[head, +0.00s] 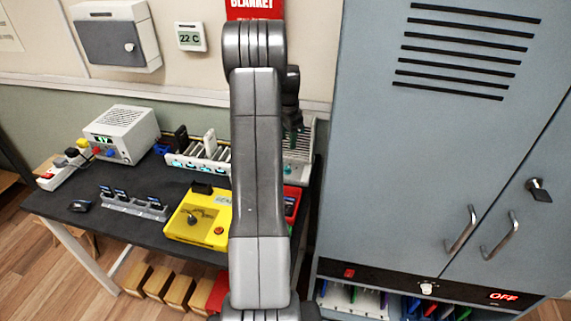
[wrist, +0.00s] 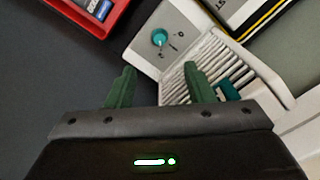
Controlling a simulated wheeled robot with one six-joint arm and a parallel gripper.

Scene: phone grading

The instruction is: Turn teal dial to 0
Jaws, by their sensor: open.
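The teal dial (wrist: 159,37) sits on the pale end panel of a grey-white ribbed device (wrist: 185,24) in the wrist view. Small dark marks are printed to the right of the dial; one looks like a 0. I cannot tell surely which mark the dial points to. My gripper (wrist: 160,76) is open, with its two green fingers apart and nothing between them. In the picture the dial lies beyond the fingertips, roughly midway between them, and no finger touches it.
A red tray (wrist: 96,30) with a dark item lies left of the device. A yellow-edged black item (wrist: 250,14) is at the upper right. In the head view, a yellow box (head: 190,222) and a power unit (head: 122,133) stand on the dark table (head: 75,190); a grey cabinet (head: 400,170) is right.

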